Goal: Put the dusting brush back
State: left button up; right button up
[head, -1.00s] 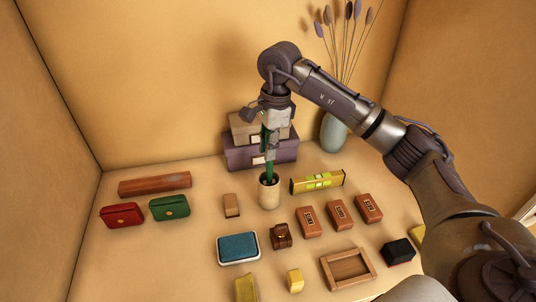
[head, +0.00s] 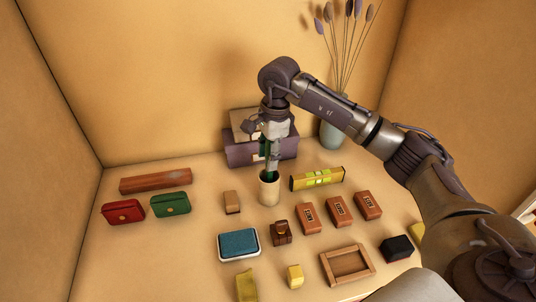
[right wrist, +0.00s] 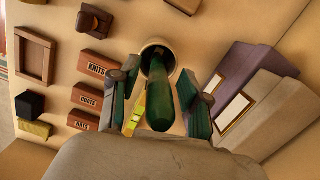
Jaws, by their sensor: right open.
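The dusting brush (right wrist: 160,95) shows as a dark green handle standing up out of a cream cup (head: 269,191). In the right wrist view the cup's round rim (right wrist: 157,46) shows behind the handle, with the handle's lower end inside it; the brush's head is hidden. My right gripper (head: 268,160) is directly above the cup, pointing down. In the right wrist view its open fingers (right wrist: 158,104) stand on both sides of the handle, with gaps visible. My left gripper is not in view.
Stacked boxes (head: 240,152) and a vase (head: 331,130) stand behind the cup. A yellow level (head: 317,179) lies close to its right, a small brown block (head: 232,203) to its left. Labelled brown blocks (head: 339,212), a blue pad (head: 238,244) and a wooden frame (head: 347,265) lie in front.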

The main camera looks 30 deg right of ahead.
jog(key=shift+r, duration=0.1)
jog(key=shift+r, duration=0.15)
jog(key=r, duration=0.3)
jog(key=d+r+b, duration=0.1)
jog(key=r, duration=0.3)
jog(key=r+b, duration=0.1)
jog(key=r, duration=0.2)
jog(key=shift+d+r, duration=0.15)
jog(key=shift+r, duration=0.25)
jog(key=shift+d+r, duration=0.1)
jog(key=shift+r, duration=0.35)
